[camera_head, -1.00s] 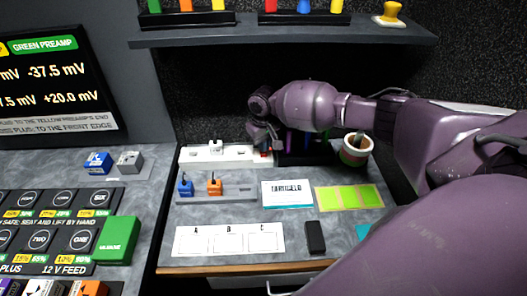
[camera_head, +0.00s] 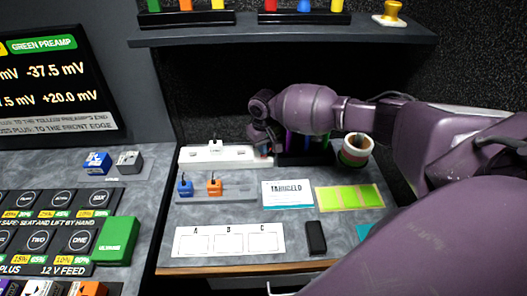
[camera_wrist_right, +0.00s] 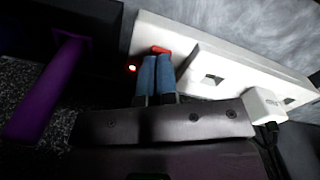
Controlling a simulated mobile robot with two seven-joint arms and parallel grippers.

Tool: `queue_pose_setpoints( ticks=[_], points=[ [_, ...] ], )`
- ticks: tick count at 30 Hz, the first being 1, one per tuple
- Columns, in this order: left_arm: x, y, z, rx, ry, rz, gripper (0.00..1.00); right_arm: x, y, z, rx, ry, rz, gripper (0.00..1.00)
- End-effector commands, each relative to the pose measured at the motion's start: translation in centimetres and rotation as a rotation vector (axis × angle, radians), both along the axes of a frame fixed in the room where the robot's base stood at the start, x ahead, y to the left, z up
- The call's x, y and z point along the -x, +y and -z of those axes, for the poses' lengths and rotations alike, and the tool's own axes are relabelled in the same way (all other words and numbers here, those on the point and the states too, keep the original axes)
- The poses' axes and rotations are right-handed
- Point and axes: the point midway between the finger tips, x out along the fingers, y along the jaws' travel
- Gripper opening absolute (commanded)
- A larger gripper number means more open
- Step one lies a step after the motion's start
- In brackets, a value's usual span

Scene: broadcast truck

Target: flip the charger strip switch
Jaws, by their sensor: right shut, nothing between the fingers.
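The white charger strip (camera_head: 240,154) lies along the back of the desk, with a white plug seated in it. In the right wrist view the strip (camera_wrist_right: 225,78) runs diagonally, and its red switch (camera_wrist_right: 160,50) shows at the near end. My right gripper (camera_wrist_right: 156,70) is shut and empty. Its blue fingertips are right at the red switch; I cannot tell whether they touch it. In the head view the right gripper (camera_head: 264,148) is over the strip's right end and mostly hides the switch. My left gripper is not in view.
A dark rack with coloured tubes (camera_head: 305,143) stands close right of the strip's end; a purple tube (camera_wrist_right: 45,90) is near the fingers. A pot (camera_head: 356,152) stands further right. In front are blue and orange plugs on a grey holder (camera_head: 240,193). A shelf (camera_head: 290,31) hangs above.

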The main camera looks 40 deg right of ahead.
Motion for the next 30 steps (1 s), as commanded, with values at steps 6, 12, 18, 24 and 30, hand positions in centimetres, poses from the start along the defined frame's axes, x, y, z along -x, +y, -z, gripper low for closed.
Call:
queue_pose_setpoints(
  ticks=[6, 12, 18, 24, 30],
  points=[
    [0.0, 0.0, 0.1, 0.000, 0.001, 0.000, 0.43, 0.0, 0.0, 0.3, 0.000, 0.000, 0.000, 0.00],
    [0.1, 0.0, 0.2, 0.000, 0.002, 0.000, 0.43, 0.0, 0.0, 0.6, 0.000, 0.000, 0.000, 0.00],
    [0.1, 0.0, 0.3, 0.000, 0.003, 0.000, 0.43, 0.0, 0.0, 0.8, 0.000, 0.000, 0.000, 0.00],
    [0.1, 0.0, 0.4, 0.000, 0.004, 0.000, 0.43, 0.0, 0.0, 1.1, 0.001, 0.001, 0.000, 0.00],
    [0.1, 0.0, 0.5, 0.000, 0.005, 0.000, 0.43, 0.0, 0.0, 1.3, 0.001, 0.001, 0.000, 0.00]
  ],
)
